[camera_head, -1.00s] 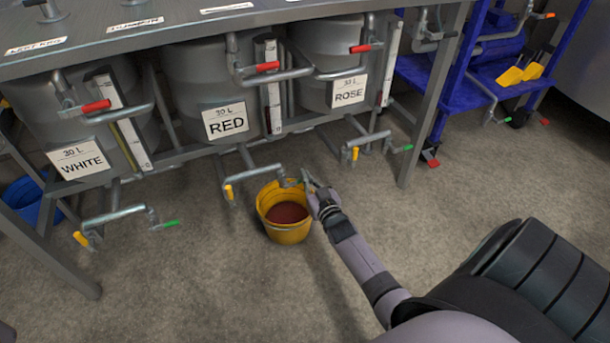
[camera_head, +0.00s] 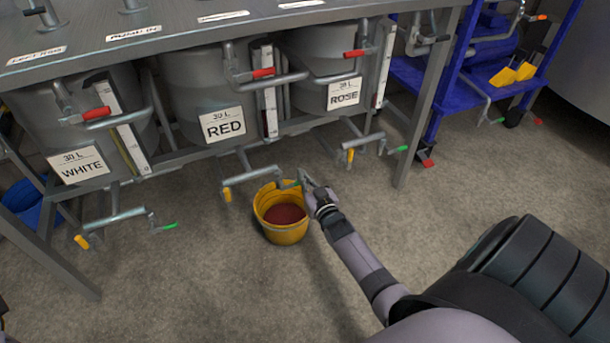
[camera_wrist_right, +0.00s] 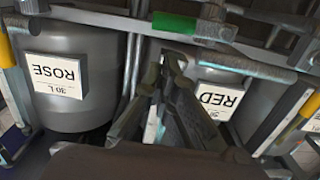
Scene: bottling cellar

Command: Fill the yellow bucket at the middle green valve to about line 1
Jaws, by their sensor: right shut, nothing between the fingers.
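The yellow bucket (camera_head: 283,237) stands on the floor under the pipe of the middle RED tank (camera_head: 223,124), with dark red liquid (camera_head: 285,214) in its lower part. Its level lines cannot be read. The middle valve's green handle (camera_head: 290,185) is above the bucket's rim; it also shows at the top of the right wrist view (camera_wrist_right: 174,24). My right gripper (camera_head: 304,176) is shut and empty, right beside the handle's end; contact cannot be told. Its closed fingers also show in the wrist view (camera_wrist_right: 166,62), below the handle. My left gripper is not in view.
WHITE (camera_head: 79,164) and ROSE (camera_head: 343,94) tanks flank the RED one, with their own green-handled valves (camera_head: 170,226) (camera_head: 398,149). A steel table leg (camera_head: 420,120) and a blue cart (camera_head: 450,85) stand to the right. Floor in front of the bucket is clear.

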